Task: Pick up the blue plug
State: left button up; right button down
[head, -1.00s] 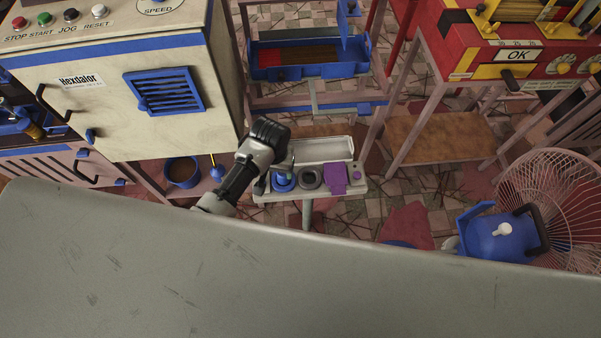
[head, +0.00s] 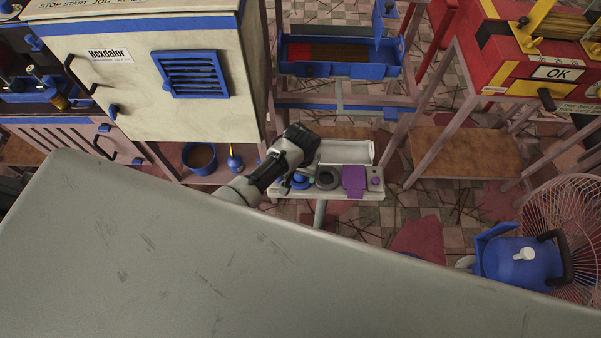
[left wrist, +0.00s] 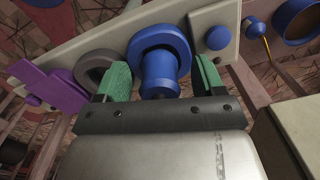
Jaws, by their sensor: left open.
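The blue plug (left wrist: 158,72) has a wide round flange and a narrower stem, and it sits on the narrow pale shelf (left wrist: 120,42) in the left wrist view. My left gripper (left wrist: 162,78) is open, with one green fingertip on each side of the plug's stem. Gaps show between the stem and both fingers, so it is not gripped. In the head view the plug (head: 301,182) is partly hidden by my left gripper (head: 288,184), which is over the left part of the shelf (head: 345,191). My right gripper is not in view.
A dark grey ring (head: 327,178) and a purple block (head: 354,181) sit right of the plug on the shelf. A cream machine cabinet (head: 135,85) stands to the left. A blue brush-like tool (head: 235,162) and a blue pot (head: 200,158) are near its base.

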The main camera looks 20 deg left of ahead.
pick_arm(q)
jog(key=shift+f, duration=0.15)
jog(key=c, duration=0.9)
jog(key=shift+c, duration=0.6)
